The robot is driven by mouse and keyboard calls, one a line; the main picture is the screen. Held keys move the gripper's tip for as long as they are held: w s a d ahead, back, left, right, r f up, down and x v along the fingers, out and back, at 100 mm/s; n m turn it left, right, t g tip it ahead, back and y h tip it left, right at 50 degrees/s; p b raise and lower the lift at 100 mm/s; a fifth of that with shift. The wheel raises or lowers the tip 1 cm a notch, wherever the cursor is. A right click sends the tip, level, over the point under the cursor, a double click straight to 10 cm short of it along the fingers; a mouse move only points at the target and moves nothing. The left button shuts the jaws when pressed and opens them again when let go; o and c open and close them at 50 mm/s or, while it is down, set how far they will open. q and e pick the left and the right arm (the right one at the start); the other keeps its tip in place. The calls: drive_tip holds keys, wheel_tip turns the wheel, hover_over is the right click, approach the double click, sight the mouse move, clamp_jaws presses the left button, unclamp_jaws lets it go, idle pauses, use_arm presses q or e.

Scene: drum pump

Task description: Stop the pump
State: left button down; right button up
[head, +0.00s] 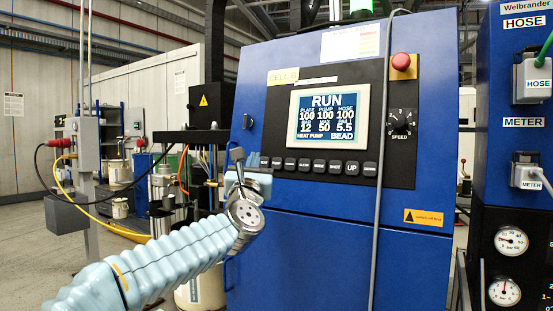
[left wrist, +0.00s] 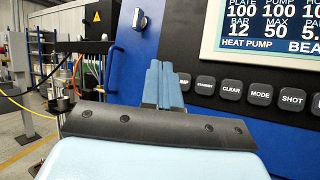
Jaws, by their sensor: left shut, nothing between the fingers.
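The blue control cabinet (head: 290,240) has a screen (head: 327,115) that reads RUN, with plate, pump and hose at 100. Below it is a row of dark buttons (head: 319,166). In the left wrist view the STANDBY (left wrist: 205,83), CLEAR (left wrist: 231,88), MODE (left wrist: 261,94) and SHOT (left wrist: 292,99) buttons show. The leftmost button (left wrist: 184,79), its label ending in MP, is partly hidden by my fingers. My left gripper (head: 254,160) is shut and empty, its tips at the row's left end; contact cannot be told. A red mushroom button (head: 401,61) sits at the panel's upper right. My right gripper is out of view.
A SPEED dial (head: 402,122) is right of the screen. A grey cable (head: 382,180) hangs down the cabinet front. A second blue cabinet (head: 510,100) with HOSE and METER plugs and gauges stands at right. Drum equipment (head: 175,185) and cables are at left.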

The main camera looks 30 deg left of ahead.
sight(277, 164)
use_arm(q)
drive_tip(key=shift+w+d+f+p, duration=0.15)
drive_tip(key=shift+w+p, duration=0.3)
drive_tip(key=shift+w, duration=0.6)
drive_tip(key=shift+w+f+p, duration=0.2)
drive_tip(key=shift+w+p, duration=0.3)
drive_tip(key=shift+w, duration=0.5)
drive_tip(key=shift+w+d+f+p, duration=0.15)
drive_tip(key=shift+w+p, duration=0.3)
drive_tip(key=shift+w, duration=0.6)
drive_tip(key=shift+f, duration=0.1)
drive_tip(key=shift+w+b, duration=0.3)
drive_tip(key=shift+w, duration=0.05)
